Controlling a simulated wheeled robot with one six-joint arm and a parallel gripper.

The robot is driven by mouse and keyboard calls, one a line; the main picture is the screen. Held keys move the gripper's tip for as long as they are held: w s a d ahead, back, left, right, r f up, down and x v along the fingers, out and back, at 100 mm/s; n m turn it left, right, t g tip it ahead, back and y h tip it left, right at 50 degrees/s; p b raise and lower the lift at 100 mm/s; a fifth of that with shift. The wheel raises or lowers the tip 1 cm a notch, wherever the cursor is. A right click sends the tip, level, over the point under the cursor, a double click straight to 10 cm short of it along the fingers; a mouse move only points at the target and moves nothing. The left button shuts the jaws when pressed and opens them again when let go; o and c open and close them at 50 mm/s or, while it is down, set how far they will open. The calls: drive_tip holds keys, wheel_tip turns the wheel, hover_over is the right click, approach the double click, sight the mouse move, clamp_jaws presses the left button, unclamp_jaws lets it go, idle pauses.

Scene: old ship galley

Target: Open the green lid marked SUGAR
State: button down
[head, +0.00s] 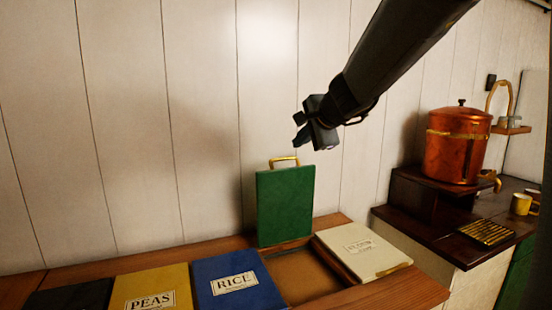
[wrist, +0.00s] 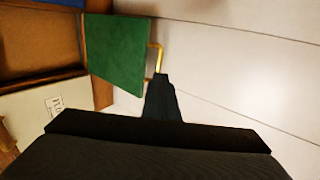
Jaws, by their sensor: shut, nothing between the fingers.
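The green lid (head: 285,207) stands raised and upright at the back of its bin in the head view, with its brass handle (head: 284,160) at the top edge. No SUGAR marking shows on the face I see. The open bin (head: 318,293) beneath it shows a bare brown inside. In the wrist view the green lid (wrist: 116,50) is at upper left and its brass handle (wrist: 157,58) is close to my fingertips. My gripper (head: 298,132) is shut and empty, above and to the right of the lid in the head view. In the wrist view my gripper (wrist: 161,78) overlaps the handle's lower end; contact is unclear.
The blue RICE lid (head: 236,279) and yellow PEAS lid (head: 151,289) lie shut at left. A cream lid (head: 362,249) lies shut at right. A copper urn (head: 457,147) stands on a dark counter further right. The plank wall (head: 215,100) rises close behind the bins.

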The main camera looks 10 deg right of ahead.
sight(280, 159)
drive_tip(key=x, duration=1.4)
drive_tip(key=shift+s+d, duration=0.1)
drive_tip(key=shift+d, duration=0.05)
